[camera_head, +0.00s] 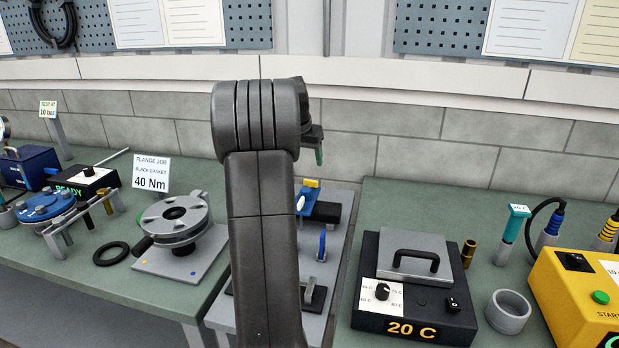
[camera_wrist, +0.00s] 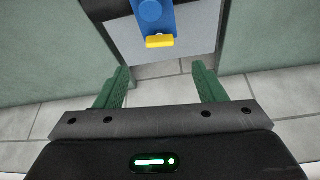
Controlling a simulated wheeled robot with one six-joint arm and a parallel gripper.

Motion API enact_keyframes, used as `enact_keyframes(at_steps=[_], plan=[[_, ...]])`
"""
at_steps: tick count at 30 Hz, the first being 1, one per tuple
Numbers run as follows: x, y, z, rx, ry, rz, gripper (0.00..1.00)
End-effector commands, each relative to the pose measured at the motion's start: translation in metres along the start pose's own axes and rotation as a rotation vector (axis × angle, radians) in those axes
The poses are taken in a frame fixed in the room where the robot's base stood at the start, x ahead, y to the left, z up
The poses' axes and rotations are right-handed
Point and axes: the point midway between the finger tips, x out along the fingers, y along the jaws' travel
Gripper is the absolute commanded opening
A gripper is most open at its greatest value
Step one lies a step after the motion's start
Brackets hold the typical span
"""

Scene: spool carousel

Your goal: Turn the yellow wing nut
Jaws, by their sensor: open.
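The yellow wing nut (camera_wrist: 159,41) shows in the wrist view as a small yellow block at the near end of a blue part (camera_wrist: 153,14). In the head view a small yellow piece (camera_head: 311,183) sits on a blue part, partly screened by my arm. My gripper (camera_wrist: 160,76) is open, with its green fingers apart and nothing between them. The yellow piece lies ahead of the fingertips, roughly centred between them and not touching either. In the head view only a bit of my gripper (camera_head: 319,155) shows behind my arm, above the grey panel.
A grey panel (camera_head: 333,257) carries the blue part and a blue upright piece (camera_head: 322,246). To the right stands a black heater box (camera_head: 405,324) reading 20 C. To the left is a flange (camera_head: 174,218) with a 40 Nm sign (camera_head: 151,175). A gap separates the benches.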

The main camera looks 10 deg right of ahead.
Motion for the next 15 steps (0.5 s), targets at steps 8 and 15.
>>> enact_keyframes(at_steps=[8,15], plan=[[0.060,0.001,0.001,0.000,-0.003,0.002,0.64],[0.090,0.000,0.000,0.000,-0.001,0.000,0.64]])
